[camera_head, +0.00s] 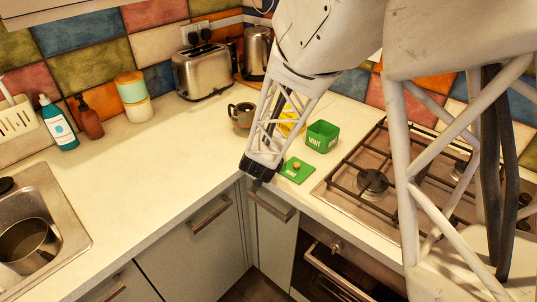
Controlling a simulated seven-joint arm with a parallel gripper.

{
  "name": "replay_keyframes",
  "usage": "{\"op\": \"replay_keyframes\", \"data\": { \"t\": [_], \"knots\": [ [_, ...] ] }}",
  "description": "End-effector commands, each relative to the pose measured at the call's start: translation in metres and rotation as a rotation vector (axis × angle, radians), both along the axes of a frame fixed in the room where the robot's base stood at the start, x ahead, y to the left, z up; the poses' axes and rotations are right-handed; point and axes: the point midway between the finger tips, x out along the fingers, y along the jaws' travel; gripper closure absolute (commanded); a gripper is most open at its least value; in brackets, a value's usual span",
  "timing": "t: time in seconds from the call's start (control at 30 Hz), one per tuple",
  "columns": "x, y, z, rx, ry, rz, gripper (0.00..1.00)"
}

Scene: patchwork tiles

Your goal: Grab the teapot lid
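A flat green square lid with a light brown knob (297,170) lies on the counter by the front edge, in front of an open green box marked MINT (322,136). My gripper (257,182) points down at the counter's front edge, just left of the green lid. Its fingers are small and dark, so I cannot tell if they are open or shut.
A yellow object (292,124) is partly hidden behind my arm. A gas hob (345,205) lies to the right. A toaster (203,70) and a kettle (256,52) stand at the back.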

Motion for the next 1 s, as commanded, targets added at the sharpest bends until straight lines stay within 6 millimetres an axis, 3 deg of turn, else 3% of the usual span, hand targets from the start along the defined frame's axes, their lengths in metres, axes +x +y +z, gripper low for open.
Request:
{"op": "replay_keyframes", "data": {
  "t": [0.17, 0.2, 0.33, 0.4, 0.8, 1.0],
  "knots": [
    [-0.0002, -0.0001, -0.0003, 0.000, 0.001, 0.000, 0.54],
    [-0.0003, 0.0000, -0.0005, 0.000, 0.001, 0.000, 0.67],
    [-0.0012, -0.0003, -0.0022, 0.000, 0.004, 0.000, 0.87],
    [-0.0019, -0.0003, -0.0035, -0.001, 0.006, 0.000, 0.92],
    [-0.0052, -0.0011, -0.0088, -0.002, 0.018, 0.001, 0.92],
    [-0.0055, -0.0012, -0.0024, -0.003, 0.018, 0.001, 0.93]
  ]
}}
